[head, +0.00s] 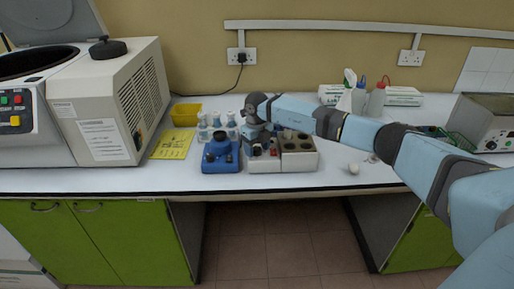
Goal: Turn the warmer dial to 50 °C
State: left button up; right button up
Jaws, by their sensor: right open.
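The warmer (299,163) is a small white box on the bench with dark round wells in its top at the right. Its left part carries small controls, partly hidden behind my right gripper. My right gripper (259,146) hangs over this left part, pointing down, and is open. I cannot tell whether its fingers touch the dial, and the dial's setting is too small to read. My left gripper is not in view.
A blue mixer (220,156) stands close at the warmer's left. Several bottles (217,122) and a yellow tray (185,115) are behind. A large centrifuge (110,110) fills the left. A small white object (353,168) lies right of the warmer.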

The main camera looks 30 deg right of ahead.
aim_at(257, 148)
notch_tip(257, 148, up, 14)
dwell(0.5)
jog(key=shift+f, duration=0.1)
